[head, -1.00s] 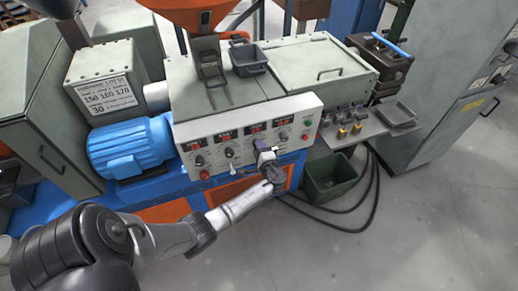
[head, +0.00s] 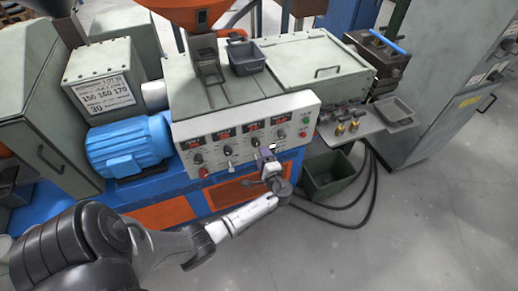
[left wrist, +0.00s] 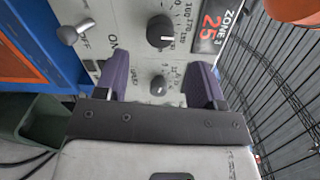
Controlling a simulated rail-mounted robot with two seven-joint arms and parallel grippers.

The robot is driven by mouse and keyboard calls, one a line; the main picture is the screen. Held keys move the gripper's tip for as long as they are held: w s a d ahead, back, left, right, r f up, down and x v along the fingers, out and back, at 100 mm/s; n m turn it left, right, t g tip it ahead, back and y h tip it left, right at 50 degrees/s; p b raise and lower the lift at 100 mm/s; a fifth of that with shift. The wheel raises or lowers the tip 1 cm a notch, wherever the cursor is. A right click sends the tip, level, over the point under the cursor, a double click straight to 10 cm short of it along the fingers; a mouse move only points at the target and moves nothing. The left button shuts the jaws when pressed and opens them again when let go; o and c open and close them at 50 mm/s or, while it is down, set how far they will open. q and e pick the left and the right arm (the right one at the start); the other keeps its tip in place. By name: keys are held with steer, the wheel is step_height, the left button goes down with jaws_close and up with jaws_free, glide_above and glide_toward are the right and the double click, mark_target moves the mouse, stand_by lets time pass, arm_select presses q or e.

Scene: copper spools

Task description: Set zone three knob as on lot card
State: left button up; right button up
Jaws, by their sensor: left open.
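The control panel (head: 240,135) has a row of red displays with knobs below. A smaller knob (left wrist: 159,86) lies nearer me. My left gripper (head: 268,154) is at the panel's lower front edge. Its purple fingers (left wrist: 160,82) are open, one on each side of the small knob in the picture; contact cannot be told. The lot card (head: 103,95) shows 150 160 170 and 30.
A toggle lever (left wrist: 72,33) stands left of the large knob in the wrist view. A blue motor (head: 130,145) is left of the panel. A side shelf (head: 365,123) with small brass parts is at right, above a green bin (head: 327,174). Open floor lies in front.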

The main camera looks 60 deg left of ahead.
arm_select(q)
steer(key=s+d, duration=0.1)
steer(key=d, duration=0.6)
steer(key=shift+s+d+r, duration=0.15)
stand_by(0.4)
